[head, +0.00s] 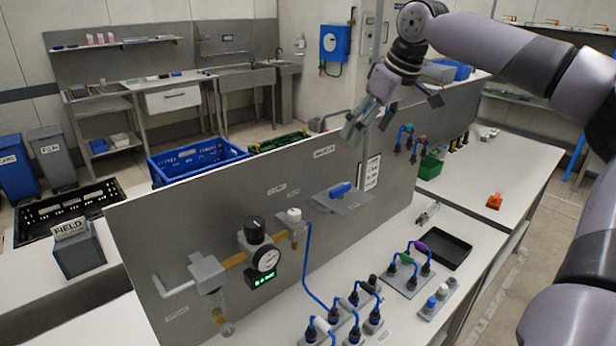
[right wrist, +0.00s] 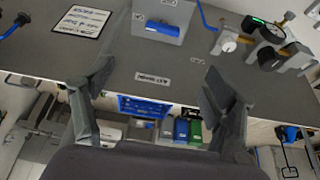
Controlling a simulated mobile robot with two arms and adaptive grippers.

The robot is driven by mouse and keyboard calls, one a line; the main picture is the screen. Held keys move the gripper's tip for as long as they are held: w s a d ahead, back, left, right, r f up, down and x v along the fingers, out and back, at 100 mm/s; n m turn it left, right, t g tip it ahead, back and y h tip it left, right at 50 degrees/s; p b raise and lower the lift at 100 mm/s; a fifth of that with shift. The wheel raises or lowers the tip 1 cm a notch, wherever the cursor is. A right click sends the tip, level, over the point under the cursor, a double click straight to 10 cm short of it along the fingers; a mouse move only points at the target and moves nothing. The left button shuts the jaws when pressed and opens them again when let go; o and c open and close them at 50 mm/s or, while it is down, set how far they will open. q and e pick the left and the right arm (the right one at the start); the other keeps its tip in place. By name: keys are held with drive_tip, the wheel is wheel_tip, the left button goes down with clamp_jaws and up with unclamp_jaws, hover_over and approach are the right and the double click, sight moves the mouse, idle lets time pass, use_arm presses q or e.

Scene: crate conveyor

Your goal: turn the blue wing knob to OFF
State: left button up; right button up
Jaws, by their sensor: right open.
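The blue wing knob (head: 341,189) sits on a grey plate on the upright grey panel, right of the gauge. In the right wrist view the blue wing knob (right wrist: 164,28) shows on its grey plate near the top edge. My right gripper (head: 370,122) is above and behind the knob in the head view, near the panel's top edge, and apart from it. In the right wrist view the right gripper (right wrist: 155,80) has its two fingers spread with nothing between them. The labels by the knob are too small to read. My left gripper is out of view.
The grey panel (head: 150,225) stands along the bench. A gauge (head: 266,260) and valve fittings are left of the knob. Blue-cabled connectors (head: 373,314) and a black tray (head: 443,248) lie on the bench in front. A blue crate (head: 195,160) is behind the panel.

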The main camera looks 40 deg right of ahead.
drive_tip(key=a, duration=0.1)
approach(341, 187)
drive_tip(key=p+x, duration=0.3)
drive_tip(key=x, duration=0.4)
drive_tip(key=shift+w+f, duration=0.1)
drive_tip(key=shift+f, duration=0.15)
drive_tip(key=shift+w+f, duration=0.25)
drive_tip(key=shift+f, duration=0.25)
drive_tip(key=shift+c, duration=0.9)
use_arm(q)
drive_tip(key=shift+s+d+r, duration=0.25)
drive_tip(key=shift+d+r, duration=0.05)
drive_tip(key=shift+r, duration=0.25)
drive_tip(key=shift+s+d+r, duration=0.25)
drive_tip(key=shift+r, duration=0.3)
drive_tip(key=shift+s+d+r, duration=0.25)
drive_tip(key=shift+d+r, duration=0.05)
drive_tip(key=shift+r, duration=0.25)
use_arm(e)
drive_tip(key=c, duration=1)
